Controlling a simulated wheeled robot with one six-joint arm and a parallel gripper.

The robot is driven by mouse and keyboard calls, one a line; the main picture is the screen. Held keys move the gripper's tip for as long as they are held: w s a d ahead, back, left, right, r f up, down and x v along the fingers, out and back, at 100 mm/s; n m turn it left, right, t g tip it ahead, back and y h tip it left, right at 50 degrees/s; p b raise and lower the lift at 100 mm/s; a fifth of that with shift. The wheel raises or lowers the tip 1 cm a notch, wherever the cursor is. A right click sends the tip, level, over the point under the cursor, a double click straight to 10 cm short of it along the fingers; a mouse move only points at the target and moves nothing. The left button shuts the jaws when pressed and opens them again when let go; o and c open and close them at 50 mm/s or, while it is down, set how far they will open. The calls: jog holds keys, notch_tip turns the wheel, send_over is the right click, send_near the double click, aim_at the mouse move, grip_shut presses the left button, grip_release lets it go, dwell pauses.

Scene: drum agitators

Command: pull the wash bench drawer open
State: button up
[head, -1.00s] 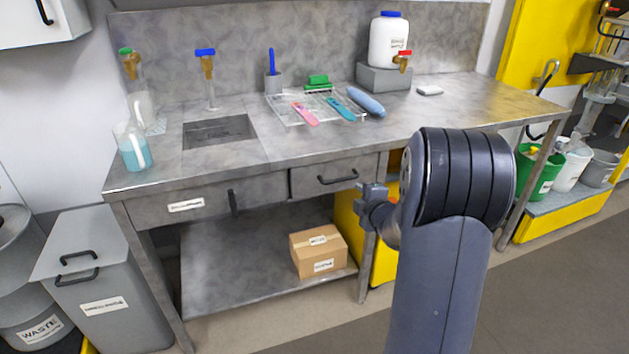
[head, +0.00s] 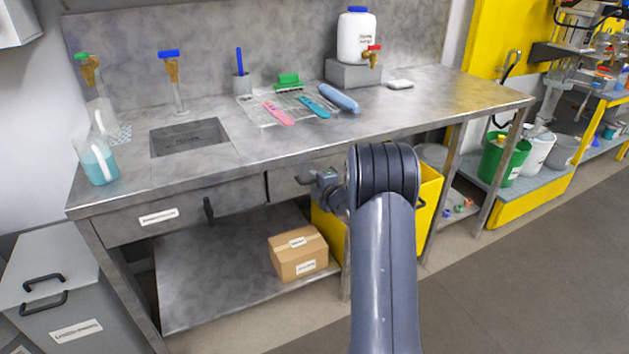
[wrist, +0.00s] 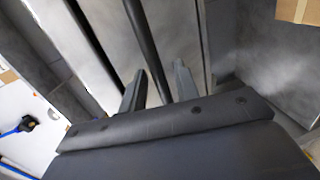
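The wash bench (head: 215,160) is a grey metal table with a drawer (head: 285,183) under its top, and the drawer looks shut. My gripper (head: 318,178) is at the drawer front in the head view and hides most of the handle there. In the wrist view, the dark bar handle (wrist: 143,38) runs between the two fingers of my gripper (wrist: 160,88). The fingers are apart, with gaps beside the bar, so the gripper is open around the handle.
A second front with a label (head: 158,217) and a dark upright handle is left of the drawer. A cardboard box (head: 298,254) sits on the lower shelf. A yellow bin (head: 430,200) stands right of the drawer, near my arm. Grey floor is clear at right.

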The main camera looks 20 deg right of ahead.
jog(key=shift+w+f, duration=0.15)
jog(key=shift+w, duration=0.3)
grip_shut()
dwell(0.3)
